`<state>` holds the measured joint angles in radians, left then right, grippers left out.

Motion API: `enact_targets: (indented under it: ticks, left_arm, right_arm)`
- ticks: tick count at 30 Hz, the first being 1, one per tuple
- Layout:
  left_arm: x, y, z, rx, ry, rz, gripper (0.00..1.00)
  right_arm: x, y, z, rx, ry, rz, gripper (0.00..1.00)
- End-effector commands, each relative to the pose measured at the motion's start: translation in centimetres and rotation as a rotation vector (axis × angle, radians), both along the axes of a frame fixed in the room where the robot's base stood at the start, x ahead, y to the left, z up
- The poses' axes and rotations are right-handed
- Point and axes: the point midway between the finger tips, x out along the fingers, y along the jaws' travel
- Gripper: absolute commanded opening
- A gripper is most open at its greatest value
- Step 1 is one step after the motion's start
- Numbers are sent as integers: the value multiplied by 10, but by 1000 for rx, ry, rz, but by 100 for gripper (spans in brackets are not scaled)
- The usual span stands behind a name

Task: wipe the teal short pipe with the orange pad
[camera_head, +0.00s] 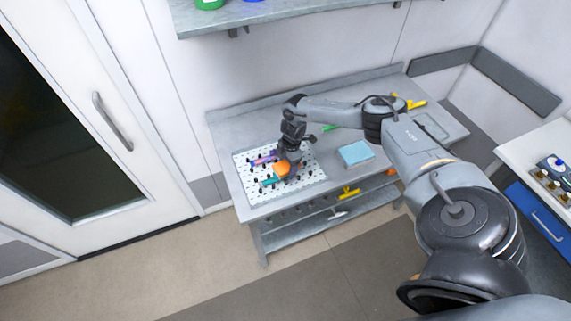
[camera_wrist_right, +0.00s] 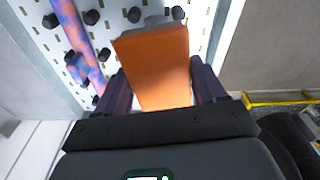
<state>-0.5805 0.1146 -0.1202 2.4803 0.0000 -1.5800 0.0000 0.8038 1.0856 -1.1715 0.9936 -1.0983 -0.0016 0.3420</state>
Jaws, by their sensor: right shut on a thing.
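The teal short pipe (camera_head: 270,181) lies on the white perforated board (camera_head: 313,186), with its left end showing; the rest is hidden by the orange pad (camera_head: 282,170) and my gripper. My right gripper (camera_head: 288,162) is shut on the pad and holds it low over the board, at the pipe's right part. In the right wrist view, the pad (camera_wrist_right: 155,65) sits between both fingers (camera_wrist_right: 162,88). I cannot tell whether the pad touches the pipe. The teal pipe does not show in the wrist view. My left gripper is out of view.
A mottled purple-blue pipe (camera_head: 262,160) lies on the board behind the teal one; it also shows in the wrist view (camera_wrist_right: 76,40). Black pegs stand around them. A light-blue block (camera_head: 356,153) is to the right on the grey bench (camera_head: 350,181). A shelf (camera_head: 290,17) hangs above.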

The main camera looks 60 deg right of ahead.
Motion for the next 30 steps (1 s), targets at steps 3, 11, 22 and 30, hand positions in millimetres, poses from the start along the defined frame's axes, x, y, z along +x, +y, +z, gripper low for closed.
enact_targets:
  ticks: [3, 11, 22, 30]
  left_arm:
    - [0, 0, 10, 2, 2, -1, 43]
    - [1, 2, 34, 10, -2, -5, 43]
    - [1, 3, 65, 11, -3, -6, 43]
    - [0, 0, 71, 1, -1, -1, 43]
  right_arm:
    - [-1, -1, 8, 0, 0, -1, 41]
    - [-2, -2, 42, -2, -1, -2, 41]
    - [-3, -3, 75, -1, 0, -3, 41]
    - [-4, -3, 82, -1, 0, -4, 41]
